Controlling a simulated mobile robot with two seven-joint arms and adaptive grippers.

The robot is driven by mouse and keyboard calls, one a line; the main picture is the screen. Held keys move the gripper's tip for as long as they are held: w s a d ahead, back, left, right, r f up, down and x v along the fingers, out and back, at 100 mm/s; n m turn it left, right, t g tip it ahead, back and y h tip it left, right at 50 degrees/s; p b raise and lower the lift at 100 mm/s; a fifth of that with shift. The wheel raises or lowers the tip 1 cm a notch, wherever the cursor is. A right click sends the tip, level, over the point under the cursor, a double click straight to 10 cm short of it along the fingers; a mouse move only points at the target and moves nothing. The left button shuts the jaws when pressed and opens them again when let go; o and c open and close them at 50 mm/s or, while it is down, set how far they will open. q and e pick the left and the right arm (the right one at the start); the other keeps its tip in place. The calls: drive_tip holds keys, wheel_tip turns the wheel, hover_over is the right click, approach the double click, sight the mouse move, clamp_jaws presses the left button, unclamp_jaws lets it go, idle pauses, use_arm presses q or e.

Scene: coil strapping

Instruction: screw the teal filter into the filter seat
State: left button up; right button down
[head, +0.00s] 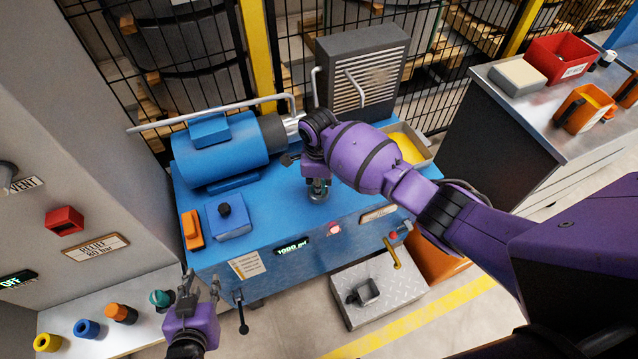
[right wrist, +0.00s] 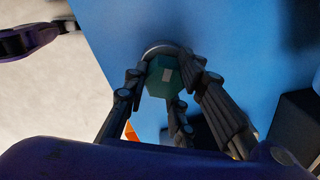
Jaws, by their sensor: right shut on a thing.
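The teal filter (right wrist: 163,82) sits between the fingers of my right gripper (right wrist: 165,95) in the right wrist view, with a pale patch on its end. My right gripper (head: 318,184) is shut on it and points down over the blue machine top. A dark round rim (right wrist: 160,49), which looks like the filter seat, shows at the filter's far side; I cannot tell how deep the filter sits in it. In the head view the fingers mostly hide filter and seat. My left gripper (head: 199,289) has its fingers apart and empty, at the machine's front left corner.
Beside my left gripper, a teal-topped piece (head: 160,299) stands on a pale shelf with orange (head: 121,313), blue (head: 87,328) and yellow (head: 47,342) round pieces. A blue motor (head: 220,150) and a grey vented box (head: 362,70) stand on the machine (head: 280,215). A yellow-lined tray (head: 408,147) is behind my right arm.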

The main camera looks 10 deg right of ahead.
drive_tip(key=shift+w+d+r+m, duration=0.1)
drive_tip(key=shift+r+m, duration=0.05)
drive_tip(key=shift+m, duration=0.15)
drive_tip(key=shift+a+m, duration=0.25)
drive_tip(key=shift+m, duration=0.85)
drive_tip(key=m, duration=0.3)
drive_tip(key=shift+a+m, duration=0.1)
drive_tip(key=shift+m, duration=0.2)
drive_tip(key=shift+w+m, duration=0.1)
drive_tip(key=shift+m, duration=1)
drive_tip(key=shift+m, duration=0.6)
drive_tip(key=shift+w+m, duration=0.1)
drive_tip(key=shift+m, duration=0.3)
